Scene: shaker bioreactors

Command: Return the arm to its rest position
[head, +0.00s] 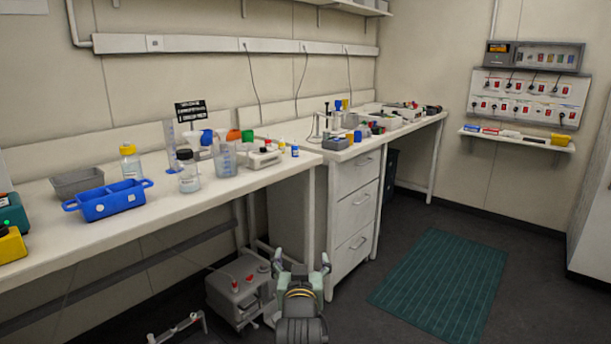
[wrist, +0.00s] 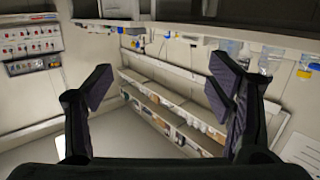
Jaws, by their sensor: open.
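My gripper (head: 301,264) shows in the head view at the bottom centre, in front of the bench and above the floor. Its two fingers are spread apart with nothing between them. In the wrist view my gripper (wrist: 160,95) is also open and empty, with a dark finger on each side. The wrist view looks past the fingers at the wall and shelves, and the room appears turned over there. My gripper touches no object in either view.
The white bench (head: 240,194) carries a blue tray (head: 108,202), bottles and small instruments. A drawer unit (head: 354,215) stands just right of my gripper. A grey box (head: 240,292) sits on the floor at its left. Floor around the green mat (head: 442,285) is clear.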

